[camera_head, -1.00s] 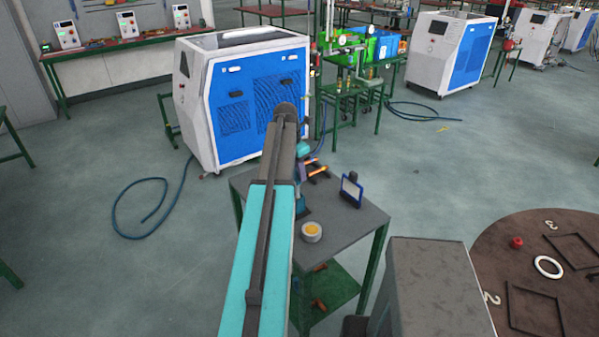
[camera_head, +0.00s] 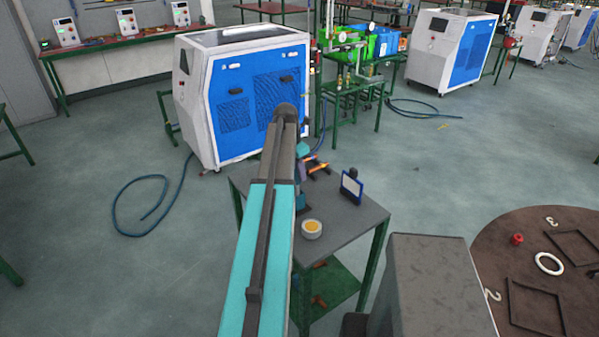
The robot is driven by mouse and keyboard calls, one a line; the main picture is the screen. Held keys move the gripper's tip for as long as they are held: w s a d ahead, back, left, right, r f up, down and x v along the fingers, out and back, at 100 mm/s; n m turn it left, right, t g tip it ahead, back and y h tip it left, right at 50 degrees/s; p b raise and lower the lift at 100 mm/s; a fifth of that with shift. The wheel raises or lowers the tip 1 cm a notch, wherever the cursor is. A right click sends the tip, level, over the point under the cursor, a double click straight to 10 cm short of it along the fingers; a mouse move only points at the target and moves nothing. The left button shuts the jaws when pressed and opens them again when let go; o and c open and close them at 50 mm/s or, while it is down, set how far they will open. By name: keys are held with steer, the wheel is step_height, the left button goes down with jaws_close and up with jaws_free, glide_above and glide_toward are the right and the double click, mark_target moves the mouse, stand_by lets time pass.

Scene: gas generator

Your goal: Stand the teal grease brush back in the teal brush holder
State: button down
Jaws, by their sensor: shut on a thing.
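My arm reaches over the small grey-topped table and hides much of its left side. My gripper (camera_head: 300,174) shows only as a sliver past the arm's right edge. It is shut on what I take to be the teal grease brush, but the fingers and the brush are not clearly seen. A small teal patch (camera_head: 302,203) shows low beside the arm at the table top. I cannot tell whether it is the brush or the teal brush holder, or whether brush and holder touch.
The table (camera_head: 342,222) carries a round white pot with yellow contents (camera_head: 312,229), a small blue-framed stand (camera_head: 351,187) and orange-and-dark tools (camera_head: 317,165). A large blue-and-white cabinet (camera_head: 243,100) stands behind. A brown round table (camera_head: 530,235) is at right.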

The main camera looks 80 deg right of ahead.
steer(key=shift+b+x, duration=0.4)
steer(key=shift+x, duration=0.75)
steer(key=c, duration=1.6)
jaws_free()
steer(key=shift+w+a, duration=0.15)
steer(key=shift+w, duration=0.05)
steer(key=shift+b+v, duration=2.2)
steer(key=shift+v, duration=4.7)
